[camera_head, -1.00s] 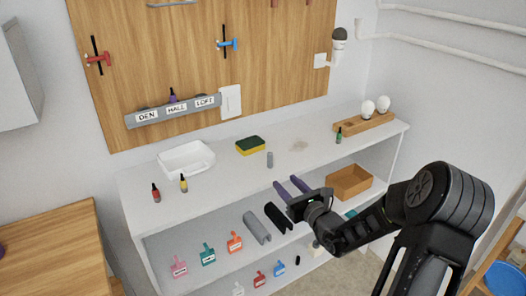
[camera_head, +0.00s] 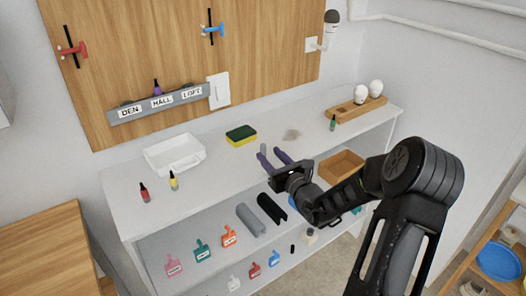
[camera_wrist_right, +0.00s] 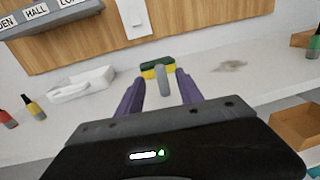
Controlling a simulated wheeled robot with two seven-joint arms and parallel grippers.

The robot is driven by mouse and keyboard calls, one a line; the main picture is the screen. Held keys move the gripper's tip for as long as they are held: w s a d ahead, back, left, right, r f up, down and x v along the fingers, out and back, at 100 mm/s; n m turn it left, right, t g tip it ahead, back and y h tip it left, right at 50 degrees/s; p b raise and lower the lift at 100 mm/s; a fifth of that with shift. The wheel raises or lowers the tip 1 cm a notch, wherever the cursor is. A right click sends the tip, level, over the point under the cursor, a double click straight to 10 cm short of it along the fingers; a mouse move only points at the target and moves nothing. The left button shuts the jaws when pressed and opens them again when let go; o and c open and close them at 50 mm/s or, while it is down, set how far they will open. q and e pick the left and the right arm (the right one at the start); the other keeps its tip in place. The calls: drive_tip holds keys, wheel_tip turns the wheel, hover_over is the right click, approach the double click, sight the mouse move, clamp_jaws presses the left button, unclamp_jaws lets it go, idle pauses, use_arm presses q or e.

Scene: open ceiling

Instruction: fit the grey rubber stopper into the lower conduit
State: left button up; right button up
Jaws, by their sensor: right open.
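The grey rubber stopper (camera_head: 263,149) looks like a small upright grey cylinder on the white counter. It shows in the right wrist view (camera_wrist_right: 162,79), in line with the gap between my purple fingers. My right gripper (camera_head: 271,155) is open and empty, its fingertips close to the stopper; I cannot tell whether they flank it or stop just short. The fingers also show in the right wrist view (camera_wrist_right: 159,78). The lower conduit (camera_head: 440,31) is the lower of two white pipes high on the right wall. My left gripper is not in view.
A green-yellow sponge (camera_head: 241,135) lies just behind the stopper. A white tray (camera_head: 174,153) and small bottles stand to the left. A wooden holder with white bulbs (camera_head: 357,108) is at the right.

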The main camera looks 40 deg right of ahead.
sight(265, 150)
drive_tip(key=w, duration=0.1)
drive_tip(key=w+p, duration=0.1)
drive_tip(key=w, duration=0.3)
drive_tip(key=shift+w+d+f, duration=0.1)
drive_tip(key=shift+d, duration=0.3)
drive_tip(key=shift+c, duration=0.2)
clamp_jaws()
idle(0.5)
